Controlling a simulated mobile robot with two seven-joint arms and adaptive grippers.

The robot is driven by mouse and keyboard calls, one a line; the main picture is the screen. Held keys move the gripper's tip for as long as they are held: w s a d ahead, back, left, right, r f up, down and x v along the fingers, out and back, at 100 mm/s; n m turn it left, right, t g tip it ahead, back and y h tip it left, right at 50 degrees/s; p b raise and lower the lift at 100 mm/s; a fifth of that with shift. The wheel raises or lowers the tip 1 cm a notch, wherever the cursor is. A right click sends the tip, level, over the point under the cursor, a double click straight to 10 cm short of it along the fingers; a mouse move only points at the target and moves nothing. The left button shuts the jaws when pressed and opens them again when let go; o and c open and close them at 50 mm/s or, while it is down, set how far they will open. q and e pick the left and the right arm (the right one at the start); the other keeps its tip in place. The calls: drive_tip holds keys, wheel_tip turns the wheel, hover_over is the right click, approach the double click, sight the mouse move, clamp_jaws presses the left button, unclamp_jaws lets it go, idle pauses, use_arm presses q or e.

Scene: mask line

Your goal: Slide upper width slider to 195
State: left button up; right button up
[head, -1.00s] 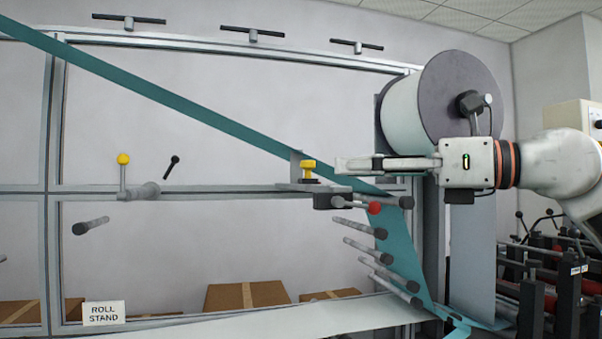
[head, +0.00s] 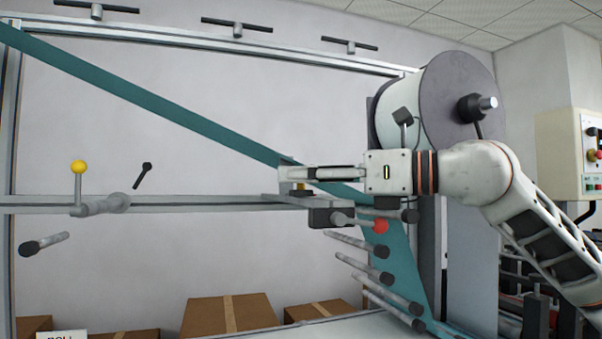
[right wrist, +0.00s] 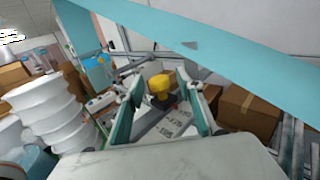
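The upper width slider has a yellow knob (right wrist: 160,86) on a dark base, with a metal plate (head: 289,200) on the horizontal rail. In the head view the knob is mostly hidden behind the fingers of my right gripper (head: 283,176), which reaches in from the right. In the right wrist view my right gripper (right wrist: 160,77) is open, with its two fingers apart on either side of the knob. Gaps show between the knob and both fingers. My left gripper is not in view.
A teal web (head: 160,106) runs diagonally behind the gripper and down past several rollers (head: 375,272). A red-ball lever (head: 380,226) sits just below my right gripper. A large roll (head: 462,100) stands above my right wrist. A yellow-ball lever (head: 79,168) is at left.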

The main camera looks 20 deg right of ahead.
drive_tip(key=shift+w+a, duration=0.2)
drive_tip(key=shift+a, duration=0.05)
clamp_jaws()
drive_tip(key=s, duration=0.3)
drive_tip(key=shift+s+f+b, duration=0.1)
drive_tip(key=shift+s+b, duration=0.25)
drive_tip(key=shift+s, duration=0.35)
drive_tip(key=shift+w, duration=0.1)
